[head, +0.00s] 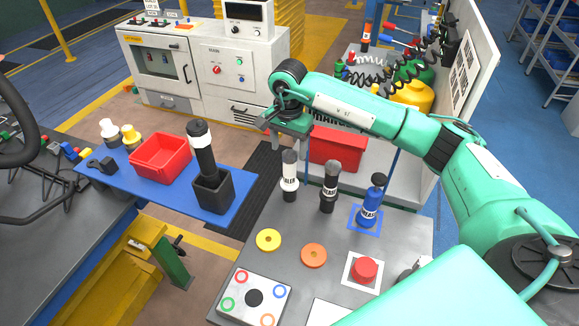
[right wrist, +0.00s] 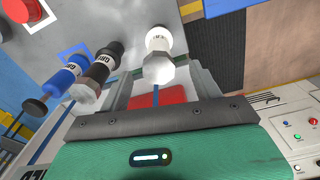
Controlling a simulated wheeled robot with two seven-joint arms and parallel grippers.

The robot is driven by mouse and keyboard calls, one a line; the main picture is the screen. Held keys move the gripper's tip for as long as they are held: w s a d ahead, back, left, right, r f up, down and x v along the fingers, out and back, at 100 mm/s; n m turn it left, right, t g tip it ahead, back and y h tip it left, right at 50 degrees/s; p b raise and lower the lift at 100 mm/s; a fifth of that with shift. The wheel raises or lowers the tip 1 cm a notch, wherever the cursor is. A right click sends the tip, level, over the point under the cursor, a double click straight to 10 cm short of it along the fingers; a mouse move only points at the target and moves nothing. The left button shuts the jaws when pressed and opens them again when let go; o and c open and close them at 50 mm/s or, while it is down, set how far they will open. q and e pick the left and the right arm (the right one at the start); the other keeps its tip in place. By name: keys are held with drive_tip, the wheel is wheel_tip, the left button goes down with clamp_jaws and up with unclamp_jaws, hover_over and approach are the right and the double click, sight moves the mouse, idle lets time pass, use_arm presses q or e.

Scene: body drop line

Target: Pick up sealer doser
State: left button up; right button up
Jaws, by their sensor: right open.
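The doser with a white band and partly readable label, which looks like the sealer (head: 289,184), stands upright on the grey table, leftmost of three dosers. In the right wrist view the white doser (right wrist: 158,42) lies ahead, between the lines of my fingers. My right gripper (head: 290,128) is above it in the head view, open and empty, pointing down; its fingers also show in the right wrist view (right wrist: 160,80). The black doser (head: 329,188) stands just right of it, and a blue doser (head: 370,205) stands farther right. My left gripper is not in view.
A red bin (head: 336,148) stands behind the dosers. Yellow (head: 268,239) and orange (head: 313,255) discs and a red button (head: 365,268) lie in front. A blue shelf (head: 130,178) at left holds a red tray (head: 160,157) and a black holder (head: 213,194).

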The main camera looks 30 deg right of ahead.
sight(289, 154)
wheel_tip(289, 154, down, 3)
drive_tip(key=shift+w+r, duration=0.1)
drive_tip(key=shift+r, duration=0.1)
drive_tip(key=shift+f+p, duration=0.4)
drive_tip(key=shift+f, duration=0.05)
drive_tip(key=shift+f+p, duration=0.25)
drive_tip(key=shift+p, duration=0.1)
drive_tip(key=f+p, duration=0.1)
drive_tip(key=f, duration=0.2)
drive_tip(key=shift+s+d+f+p, duration=0.1)
drive_tip(key=shift+s+f+p, duration=0.1)
drive_tip(key=shift+p, duration=0.15)
drive_tip(key=shift+f, duration=0.5)
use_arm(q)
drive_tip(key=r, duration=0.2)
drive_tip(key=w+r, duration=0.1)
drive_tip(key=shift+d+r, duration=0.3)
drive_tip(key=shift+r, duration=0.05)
use_arm(e)
drive_tip(key=c, duration=1)
